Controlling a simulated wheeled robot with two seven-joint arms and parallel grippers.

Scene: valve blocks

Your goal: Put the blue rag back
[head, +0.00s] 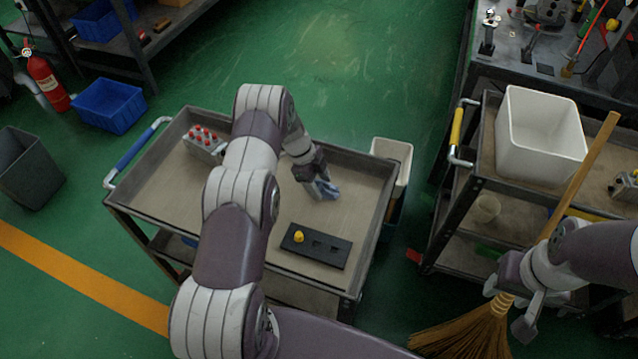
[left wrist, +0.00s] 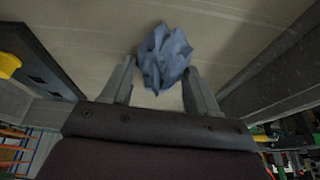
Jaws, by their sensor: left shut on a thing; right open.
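The blue rag (head: 324,189) is a crumpled blue-grey cloth at the right part of the cart's top tray. My left gripper (head: 315,181) is shut on it, low over the tray. In the left wrist view the rag (left wrist: 165,58) sits between the two fingertips of my left gripper (left wrist: 160,85). I cannot tell whether the rag touches the tray surface. My right gripper (head: 520,308) is open at the lower right, in front of the broom, away from the cart.
The cart (head: 170,170) holds a grey block with red knobs (head: 204,143) and a black plate (head: 316,246) with a yellow knob (head: 299,237). A white bin (head: 393,152) hangs at the cart's right end. A second cart carries a white tub (head: 540,135). A broom (head: 585,175) leans there.

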